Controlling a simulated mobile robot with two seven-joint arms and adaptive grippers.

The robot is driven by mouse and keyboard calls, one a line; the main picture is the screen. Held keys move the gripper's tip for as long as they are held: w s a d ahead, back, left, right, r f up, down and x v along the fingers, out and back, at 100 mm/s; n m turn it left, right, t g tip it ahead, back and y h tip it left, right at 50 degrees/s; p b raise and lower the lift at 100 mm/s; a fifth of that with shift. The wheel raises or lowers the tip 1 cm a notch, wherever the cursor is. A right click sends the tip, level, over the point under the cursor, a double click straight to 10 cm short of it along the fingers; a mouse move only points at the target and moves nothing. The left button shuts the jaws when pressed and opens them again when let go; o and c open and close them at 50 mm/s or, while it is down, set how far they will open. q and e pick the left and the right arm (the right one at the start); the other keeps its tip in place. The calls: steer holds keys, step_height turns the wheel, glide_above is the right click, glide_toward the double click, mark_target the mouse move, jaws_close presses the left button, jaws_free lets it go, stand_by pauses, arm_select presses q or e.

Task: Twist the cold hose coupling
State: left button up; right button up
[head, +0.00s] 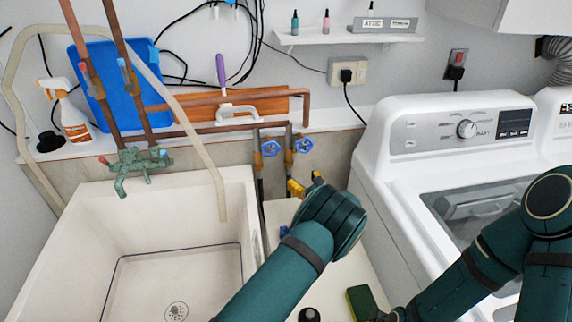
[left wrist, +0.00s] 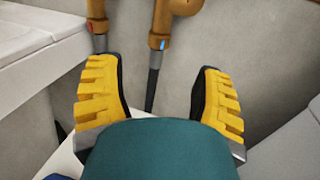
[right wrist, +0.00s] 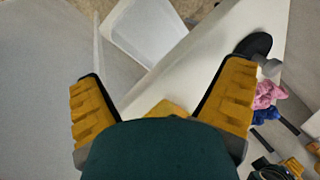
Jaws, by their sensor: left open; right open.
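Two copper pipes end in dark hoses beside the sink. The blue-marked, cold coupling (left wrist: 158,43) is on the right pipe in the left wrist view, with its hose (left wrist: 152,88) below. A red-marked pipe end (left wrist: 98,42) is to its left, partly behind a finger. My left gripper (head: 305,184) is open, below the blue valve handles (head: 302,145) in the head view. In the left wrist view its fingers (left wrist: 157,70) stand apart on either side of the cold hose, with gaps showing. My right gripper (right wrist: 163,72) is open, with no object clearly held.
The sink (head: 80,230) is left of my left arm, and a white washing machine (head: 400,165) is to its right. A green sponge (head: 362,302) and a dark bottle (head: 309,315) are near the bottom. Pink cloth (right wrist: 268,95) shows beside my right gripper.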

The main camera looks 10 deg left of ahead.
mark_target(291, 165)
arm_select(q)
steer(key=b+x, duration=0.1)
steer(key=x, duration=0.9)
steer(key=shift+w+a, duration=0.2)
steer(key=shift+o, duration=0.2)
jaws_close()
